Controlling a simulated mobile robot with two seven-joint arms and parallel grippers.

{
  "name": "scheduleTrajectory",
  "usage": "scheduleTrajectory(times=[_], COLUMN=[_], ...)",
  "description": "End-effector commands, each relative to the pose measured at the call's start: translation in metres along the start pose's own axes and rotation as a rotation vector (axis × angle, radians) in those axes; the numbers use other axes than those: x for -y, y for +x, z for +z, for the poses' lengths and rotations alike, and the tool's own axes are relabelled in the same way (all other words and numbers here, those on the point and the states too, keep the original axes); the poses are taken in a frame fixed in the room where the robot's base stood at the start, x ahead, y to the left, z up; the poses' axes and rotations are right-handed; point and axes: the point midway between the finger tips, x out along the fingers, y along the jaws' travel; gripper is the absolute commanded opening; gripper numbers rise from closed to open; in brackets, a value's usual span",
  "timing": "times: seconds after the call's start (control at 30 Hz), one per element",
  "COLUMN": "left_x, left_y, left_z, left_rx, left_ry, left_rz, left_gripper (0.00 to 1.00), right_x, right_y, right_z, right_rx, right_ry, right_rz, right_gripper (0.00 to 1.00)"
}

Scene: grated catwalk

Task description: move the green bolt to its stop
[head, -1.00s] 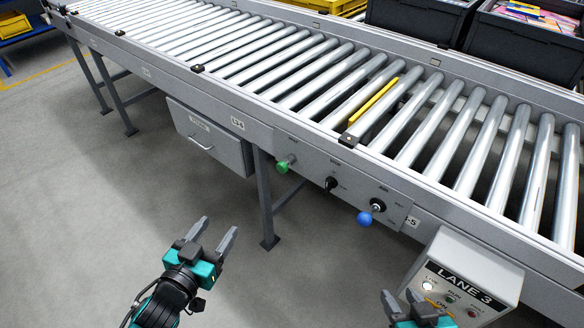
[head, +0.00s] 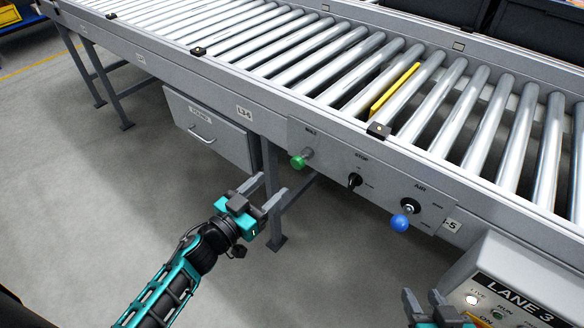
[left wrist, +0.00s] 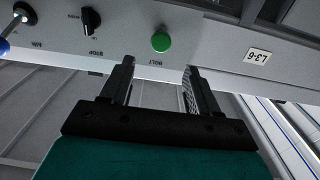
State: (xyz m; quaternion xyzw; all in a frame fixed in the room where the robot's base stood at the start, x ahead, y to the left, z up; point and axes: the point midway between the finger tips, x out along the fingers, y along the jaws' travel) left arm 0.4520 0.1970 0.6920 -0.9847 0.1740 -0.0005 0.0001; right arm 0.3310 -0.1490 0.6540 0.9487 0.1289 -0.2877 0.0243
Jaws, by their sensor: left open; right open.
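The green bolt (head: 299,161) is a round green knob on a short metal stem, on the left of the grey control panel (head: 330,166) under the label BOLT. In the left wrist view the green bolt (left wrist: 161,42) shows ahead, between the directions of my two fingers. My left gripper (head: 268,193) is open and empty, below and left of the bolt, apart from it. It also shows in the left wrist view (left wrist: 158,82). My right gripper (head: 440,300) is open at the bottom right, partly cut off by the frame, near the LANE 3 box.
A black STOP knob (head: 354,181) and a blue AIR lever (head: 400,222) sit right of the bolt on the panel. A grey drawer (head: 207,130) hangs to its left. The roller conveyor (head: 300,62) runs above. The LANE 3 box (head: 510,290) stands at lower right.

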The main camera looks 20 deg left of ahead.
Motion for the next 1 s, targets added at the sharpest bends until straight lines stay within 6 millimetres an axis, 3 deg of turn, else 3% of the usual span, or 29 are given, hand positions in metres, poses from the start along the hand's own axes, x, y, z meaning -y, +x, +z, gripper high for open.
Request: scheduleTrajectory(times=[0.2, 0.4, 0.83, 1.0], left_x=[0.001, 0.0, 0.0, 0.0], left_y=[0.047, 0.075, 0.085, 0.085], left_z=[0.001, 0.001, 0.0, 0.0], left_rx=[-0.002, -0.001, 0.001, 0.001], left_ry=[0.0, 0.0, -0.001, -0.001], left_rz=[-0.001, -0.002, -0.002, -0.002], left_gripper=[0.6, 0.6, 0.6, 0.45], right_x=[0.0, -0.001, 0.0, 0.0], right_y=[0.005, 0.008, 0.009, 0.009], right_z=[0.01, 0.015, 0.016, 0.016], right_rx=[0.003, 0.004, 0.003, 0.003], right_ry=[0.001, 0.003, 0.008, 0.007], right_rz=[0.001, 0.002, 0.002, 0.002], right_gripper=[0.43, 0.43, 0.43, 0.43])
